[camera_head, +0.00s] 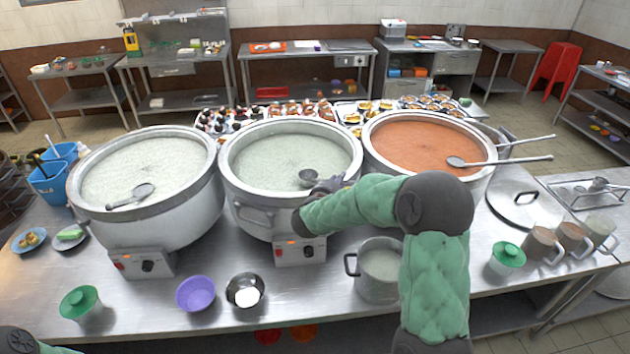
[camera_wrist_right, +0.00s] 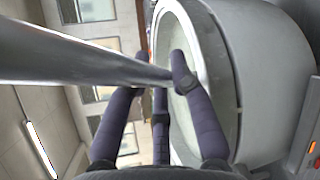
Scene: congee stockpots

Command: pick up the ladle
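The middle stockpot (camera_head: 290,150) holds pale congee, and a metal ladle (camera_head: 308,177) shows its bowl at the pot's near right inside. My right gripper (camera_head: 327,184) is over that pot's near rim, right beside the ladle bowl. In the right wrist view a long metal handle (camera_wrist_right: 80,57) crosses from the left to my right gripper's fingertips (camera_wrist_right: 162,80). The fingers lean inward; one tip overlaps the handle's far end, and others pass behind it. Whether they grip it is unclear. Only a piece of my left arm shows at the lower left; its gripper is out of view.
A left stockpot (camera_head: 150,180) of congee with a ladle (camera_head: 130,197) and a right pot (camera_head: 428,140) of orange soup with ladles (camera_head: 500,160) flank it. A small pot (camera_head: 378,270), purple bowl (camera_head: 196,294) and metal bowl (camera_head: 245,290) stand on the front counter.

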